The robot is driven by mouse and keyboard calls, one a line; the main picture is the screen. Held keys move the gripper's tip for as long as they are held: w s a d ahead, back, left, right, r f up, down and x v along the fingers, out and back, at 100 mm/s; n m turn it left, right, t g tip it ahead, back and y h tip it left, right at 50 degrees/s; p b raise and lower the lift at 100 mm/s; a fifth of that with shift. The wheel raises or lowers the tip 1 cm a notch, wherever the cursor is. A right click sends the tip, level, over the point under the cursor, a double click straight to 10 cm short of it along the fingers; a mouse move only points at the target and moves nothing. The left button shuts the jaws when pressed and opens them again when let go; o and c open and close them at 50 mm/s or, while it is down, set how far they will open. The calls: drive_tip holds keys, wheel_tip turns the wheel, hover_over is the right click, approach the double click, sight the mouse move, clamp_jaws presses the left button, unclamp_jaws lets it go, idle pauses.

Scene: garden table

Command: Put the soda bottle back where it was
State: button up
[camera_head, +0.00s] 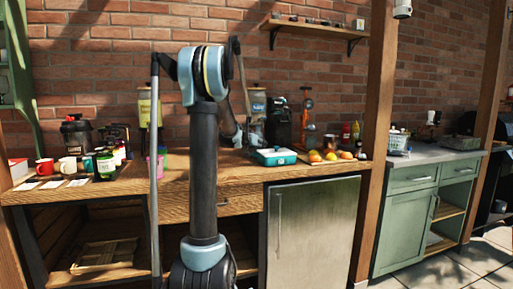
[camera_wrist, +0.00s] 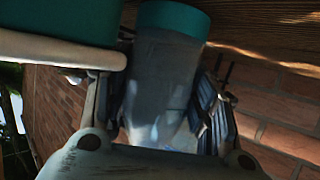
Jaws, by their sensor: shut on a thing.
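My gripper (camera_wrist: 166,100) is shut on a smooth, greyish cylinder with a teal end, which seems to be the soda bottle (camera_wrist: 165,65). Its fingers sit on both sides of the body, and my gripper's palm hides the near end. In the wrist view the teal end points up, towards the wooden counter. In the head view my gripper (camera_head: 236,135) is small and partly hidden behind my arm, over the counter; the bottle cannot be made out there. I cannot tell whether the bottle touches the counter.
A teal container (camera_head: 275,156) sits close right of my gripper; a teal box with a pale rim (camera_wrist: 60,22) is near it in the wrist view. Cups and jars (camera_head: 68,165) stand left. A brick wall is behind.

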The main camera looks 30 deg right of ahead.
drive_tip(key=o, duration=1.6)
drive_tip(key=shift+c, duration=0.2)
drive_tip(key=shift+r, duration=0.1)
drive_tip(key=v, duration=1.2)
